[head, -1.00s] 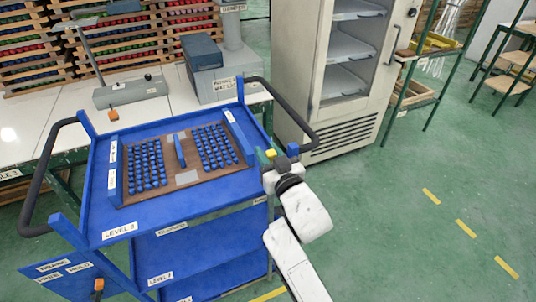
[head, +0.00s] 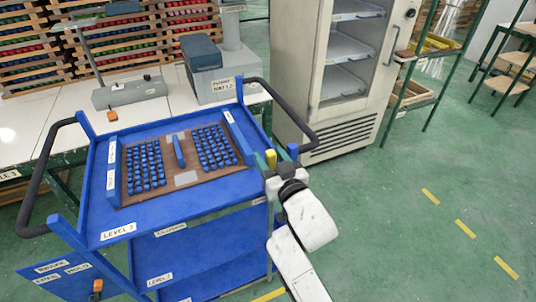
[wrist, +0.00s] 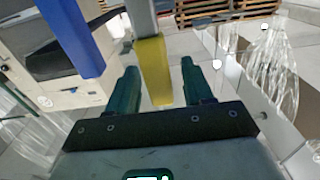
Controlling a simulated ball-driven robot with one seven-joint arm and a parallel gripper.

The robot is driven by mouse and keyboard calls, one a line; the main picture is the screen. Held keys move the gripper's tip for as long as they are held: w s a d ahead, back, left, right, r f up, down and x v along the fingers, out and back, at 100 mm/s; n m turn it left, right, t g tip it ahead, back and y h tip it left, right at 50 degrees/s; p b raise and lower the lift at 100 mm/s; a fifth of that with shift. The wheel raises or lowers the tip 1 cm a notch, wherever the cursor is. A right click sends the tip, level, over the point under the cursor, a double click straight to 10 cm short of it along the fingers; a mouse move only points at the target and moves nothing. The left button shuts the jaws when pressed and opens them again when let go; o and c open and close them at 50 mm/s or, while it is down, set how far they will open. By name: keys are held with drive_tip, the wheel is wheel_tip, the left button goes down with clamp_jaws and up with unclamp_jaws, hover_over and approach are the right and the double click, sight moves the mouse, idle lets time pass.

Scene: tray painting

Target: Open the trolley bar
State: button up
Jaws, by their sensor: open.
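The blue trolley (head: 190,213) stands at the left in the head view, its top shelf holding a brown board. A bar with a yellow end (head: 271,158) shows at the trolley's right front corner. In the wrist view the yellow end (wrist: 153,70) sits on a grey bar (wrist: 142,18). My gripper (head: 281,165) is at that corner, open. In the wrist view its two dark green fingers (wrist: 158,82) lie on either side of the yellow end, with visible gaps. I cannot tell whether the yellow end is at fingertip depth.
A blue post (wrist: 73,35) stands close to the left finger in the wrist view. The brown board (head: 185,180) carries rows of blue pieces. A white cabinet (head: 340,120) stands behind. Green floor (head: 400,230) to the right is clear.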

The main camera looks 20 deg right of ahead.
drive_tip(key=s+b, duration=0.1)
drive_tip(key=s, duration=0.8)
drive_tip(key=shift+c, duration=0.3)
